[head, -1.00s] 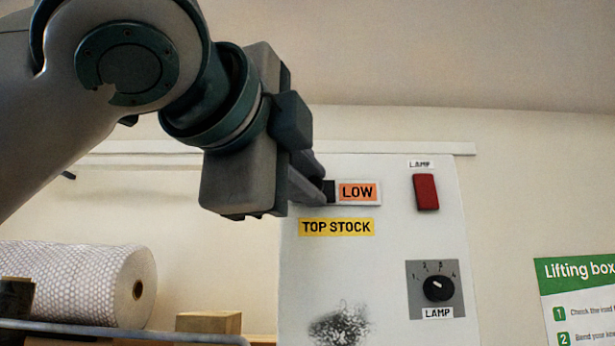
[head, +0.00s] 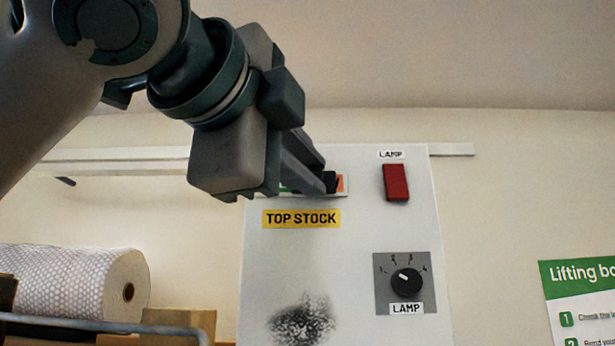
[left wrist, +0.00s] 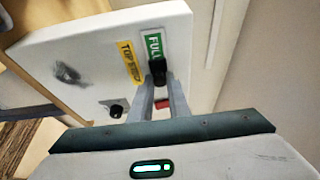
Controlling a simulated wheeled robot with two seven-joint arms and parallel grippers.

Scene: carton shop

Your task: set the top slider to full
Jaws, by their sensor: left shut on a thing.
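The top slider is set in the upper part of the white panel (head: 355,240), above the yellow TOP STOCK label (head: 301,218). Its black knob (head: 332,183) stands near the right end of the slot, with only a thin strip of orange to its right. In the left wrist view the green FULL sign (left wrist: 153,46) is uncovered beside the knob (left wrist: 158,75). My left gripper (head: 326,177) is shut on the knob; its fingers hide part of the slot in the head view. My right gripper is not in view.
A red lamp switch (head: 396,182) sits right of the slider, with a black lamp dial (head: 406,282) below it. A bubble-wrap roll (head: 70,285) lies at lower left. A green-headed poster (head: 580,275) hangs at right.

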